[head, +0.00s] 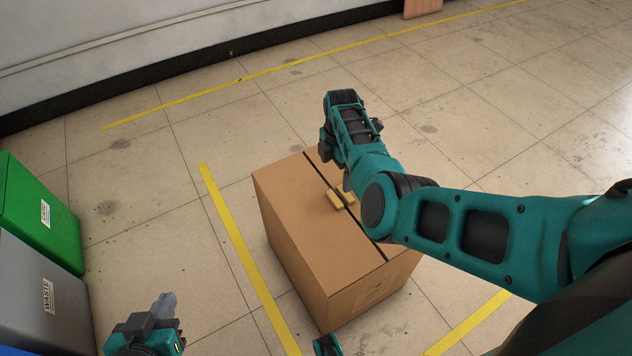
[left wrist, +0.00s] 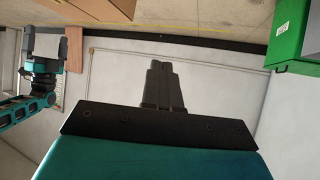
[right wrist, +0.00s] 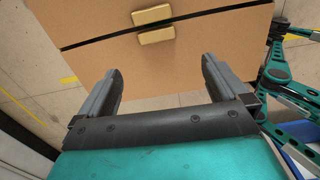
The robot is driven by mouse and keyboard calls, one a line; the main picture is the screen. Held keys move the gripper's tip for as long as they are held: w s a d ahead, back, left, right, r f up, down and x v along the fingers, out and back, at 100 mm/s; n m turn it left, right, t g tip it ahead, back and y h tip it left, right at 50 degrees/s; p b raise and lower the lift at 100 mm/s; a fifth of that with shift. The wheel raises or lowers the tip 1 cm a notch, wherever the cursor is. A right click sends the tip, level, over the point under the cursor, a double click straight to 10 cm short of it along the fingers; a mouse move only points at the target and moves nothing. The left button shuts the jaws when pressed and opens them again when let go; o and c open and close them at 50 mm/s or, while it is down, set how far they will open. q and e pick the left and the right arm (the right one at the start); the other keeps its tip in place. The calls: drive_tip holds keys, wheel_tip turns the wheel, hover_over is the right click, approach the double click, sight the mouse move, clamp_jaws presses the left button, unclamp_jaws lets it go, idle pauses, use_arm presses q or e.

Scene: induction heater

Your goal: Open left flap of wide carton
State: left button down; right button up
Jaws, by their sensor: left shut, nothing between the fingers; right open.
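The wide carton (head: 315,235) stands on the floor in the middle of the head view. Its top flaps lie flat, with a dark seam between them. Two small yellow blocks (right wrist: 155,26) sit on the top, one on each side of the seam. My left gripper (head: 168,302) is shut and empty, left of the carton and apart from it. In the left wrist view its fingers (left wrist: 164,84) are together. My right gripper (right wrist: 162,88) is open and empty, with its fingers spread over the carton's top near the yellow blocks. In the head view my right arm hides part of the top.
A green bin (head: 40,215) and a grey bin (head: 45,295) stand at the left edge. Yellow lines (head: 240,255) mark the floor around the carton. A wall with a dark skirting (head: 200,68) runs along the back. The floor behind the carton is clear.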

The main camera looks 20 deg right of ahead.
sight(332, 199)
drive_tip(key=f+b, duration=0.2)
drive_tip(key=f, duration=0.1)
drive_tip(key=f+b, duration=0.3)
drive_tip(key=f, duration=0.1)
drive_tip(key=f+b, duration=0.3)
drive_tip(key=f, duration=0.1)
drive_tip(key=shift+w+a+f, duration=0.15)
drive_tip(key=shift+w+a, duration=0.15)
drive_tip(key=shift+f+b, duration=0.5)
drive_tip(key=shift+f, duration=0.1)
drive_tip(key=shift+c, duration=0.2)
drive_tip(key=c, duration=1.5)
